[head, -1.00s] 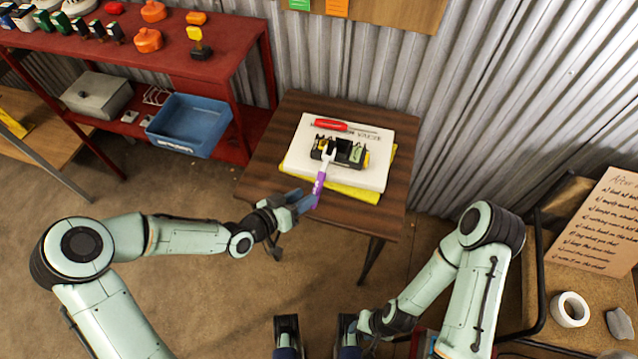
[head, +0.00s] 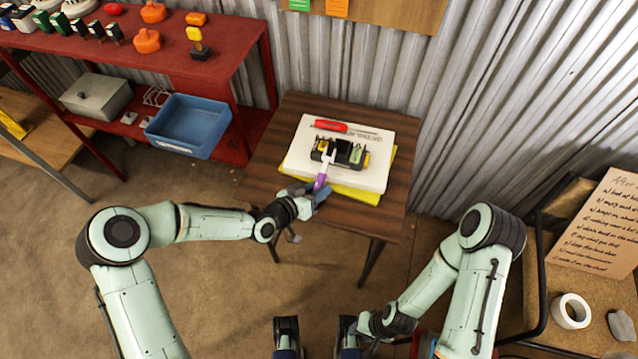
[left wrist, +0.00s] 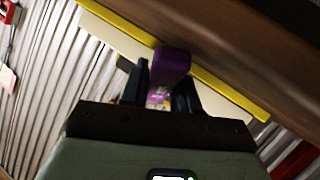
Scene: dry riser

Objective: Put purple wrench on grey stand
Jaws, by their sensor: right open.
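The purple wrench (head: 321,180) has a pale jaw end resting at a black holder on a small brown table. Its purple handle points toward me and also shows in the left wrist view (left wrist: 172,66). My left gripper (head: 319,192) is at the handle, with one finger on each side of it. I cannot tell whether the fingers press on it. My right gripper (head: 316,330) is open and empty at the bottom of the head view, well apart from the table. I cannot surely make out a grey stand.
The black holder (head: 352,154) and a red screwdriver (head: 331,125) lie on a white slab (head: 375,174) over a yellow one (head: 358,194). A blue bin (head: 187,126) and grey box (head: 97,95) sit on a red shelf. A tape roll (head: 571,311) lies at right.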

